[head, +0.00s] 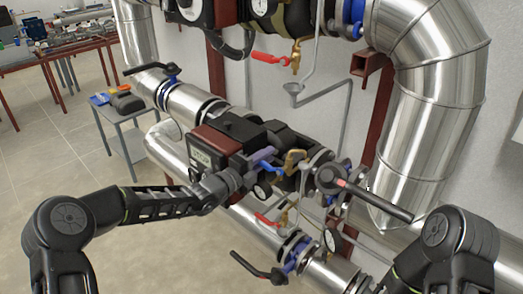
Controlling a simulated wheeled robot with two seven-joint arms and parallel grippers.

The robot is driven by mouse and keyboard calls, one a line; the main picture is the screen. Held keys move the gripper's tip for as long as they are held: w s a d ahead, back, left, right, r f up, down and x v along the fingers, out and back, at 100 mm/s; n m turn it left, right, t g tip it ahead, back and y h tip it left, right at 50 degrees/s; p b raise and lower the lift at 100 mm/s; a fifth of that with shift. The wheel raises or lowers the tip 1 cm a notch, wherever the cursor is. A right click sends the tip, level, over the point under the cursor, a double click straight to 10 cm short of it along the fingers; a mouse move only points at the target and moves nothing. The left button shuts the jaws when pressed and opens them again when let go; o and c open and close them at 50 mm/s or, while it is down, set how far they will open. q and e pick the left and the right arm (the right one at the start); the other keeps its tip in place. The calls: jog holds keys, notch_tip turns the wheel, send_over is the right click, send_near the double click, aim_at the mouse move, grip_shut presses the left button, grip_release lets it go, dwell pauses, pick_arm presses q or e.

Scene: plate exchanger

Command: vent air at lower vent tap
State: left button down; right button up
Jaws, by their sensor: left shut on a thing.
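My left gripper (255,170) reaches in from the left to the middle of the picture, in front of the dark pump unit. It is shut at a small blue lever (267,152), beside a brass tap (294,158). The fingertips are small and partly lost against dark parts behind them. A second brass tap with a red lever (266,219) sits below. Another brass tap with a red lever (268,58) is higher up, above a grey funnel (293,89). My right arm shows at the lower right, but its gripper is not in view.
A black valve handle (380,200) juts out to the right of the brass tap. Another black handle (250,265) sticks out below. Large metal-clad pipes (430,100) fill the right. A small grey table (125,120) stands at left, with open floor around it.

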pick_arm(q)
jog(key=shift+f+n, duration=0.3)
jog(key=shift+n, duration=0.1)
jog(key=c, duration=1.3)
grip_release()
jog(key=b+v, duration=0.1)
jog(key=v, duration=0.7)
